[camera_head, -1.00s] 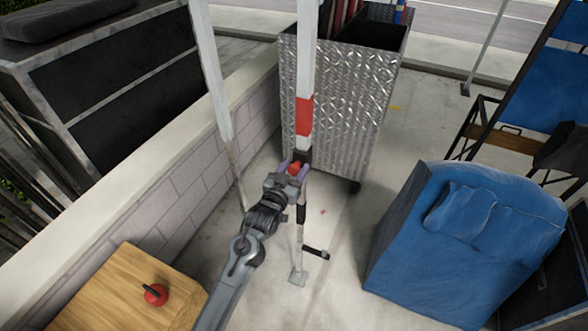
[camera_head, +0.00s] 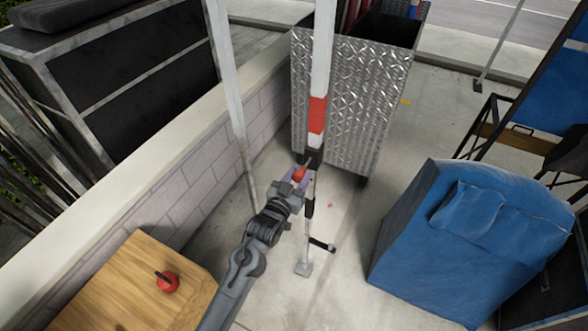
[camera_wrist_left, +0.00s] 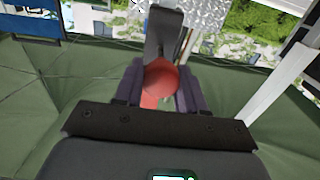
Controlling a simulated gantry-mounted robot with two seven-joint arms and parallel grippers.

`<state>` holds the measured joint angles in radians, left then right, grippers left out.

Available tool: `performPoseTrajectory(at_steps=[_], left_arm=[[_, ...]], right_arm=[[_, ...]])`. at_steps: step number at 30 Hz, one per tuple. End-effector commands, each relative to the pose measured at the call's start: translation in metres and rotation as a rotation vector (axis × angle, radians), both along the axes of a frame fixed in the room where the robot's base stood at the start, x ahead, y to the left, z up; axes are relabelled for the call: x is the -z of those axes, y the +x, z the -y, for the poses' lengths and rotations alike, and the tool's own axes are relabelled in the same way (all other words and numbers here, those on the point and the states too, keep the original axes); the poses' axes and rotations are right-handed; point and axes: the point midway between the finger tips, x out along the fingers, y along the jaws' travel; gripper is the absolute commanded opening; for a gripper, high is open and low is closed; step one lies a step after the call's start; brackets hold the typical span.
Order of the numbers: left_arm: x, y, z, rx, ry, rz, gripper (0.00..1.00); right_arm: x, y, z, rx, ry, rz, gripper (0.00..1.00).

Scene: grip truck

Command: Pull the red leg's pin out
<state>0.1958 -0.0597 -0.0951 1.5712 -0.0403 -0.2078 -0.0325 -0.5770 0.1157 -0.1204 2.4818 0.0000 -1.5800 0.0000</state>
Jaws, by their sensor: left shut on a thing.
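The red leg is a white pole with a red band (camera_head: 317,115) and a black collar (camera_head: 313,158) lower down. My left gripper (camera_head: 298,176) is shut on the pin's red ball knob (camera_head: 299,174), just left of the collar. A thin grey length shows between knob and collar; I cannot tell whether the pin's tip is still inside. In the left wrist view the knob (camera_wrist_left: 161,79) sits between the two purple-grey fingers, with the dark collar part (camera_wrist_left: 163,30) behind it. My right gripper is out of view.
A second red ball with a dark stem (camera_head: 167,281) lies on a wooden box (camera_head: 120,290) at lower left. A plain white leg (camera_head: 231,80) stands left. A diamond-plate cart (camera_head: 365,90) stands behind, a blue padded block (camera_head: 450,235) right. Concrete floor lies between.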

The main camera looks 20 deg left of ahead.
Motion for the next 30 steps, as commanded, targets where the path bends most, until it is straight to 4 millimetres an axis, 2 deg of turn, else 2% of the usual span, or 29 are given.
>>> performPoseTrajectory(at_steps=[3, 4, 8, 20, 23, 30], left_arm=[[-0.005, 0.000, -0.001, -0.001, -0.002, 0.012, 0.00], [-0.005, 0.000, -0.001, -0.001, -0.002, 0.012, 0.43], [-0.004, 0.000, -0.001, -0.001, -0.001, 0.010, 0.63], [-0.002, -0.004, -0.001, -0.001, -0.002, 0.005, 0.64], [-0.002, -0.014, -0.003, -0.001, -0.002, 0.005, 0.64], [-0.001, -0.053, -0.008, 0.000, -0.002, 0.004, 0.64]], right_arm=[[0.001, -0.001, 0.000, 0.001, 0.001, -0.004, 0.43], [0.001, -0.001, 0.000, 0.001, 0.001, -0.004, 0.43], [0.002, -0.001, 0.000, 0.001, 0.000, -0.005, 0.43], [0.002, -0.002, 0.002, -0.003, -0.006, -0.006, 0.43], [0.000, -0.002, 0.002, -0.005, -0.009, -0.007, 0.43], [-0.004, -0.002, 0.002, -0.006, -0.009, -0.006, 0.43]])
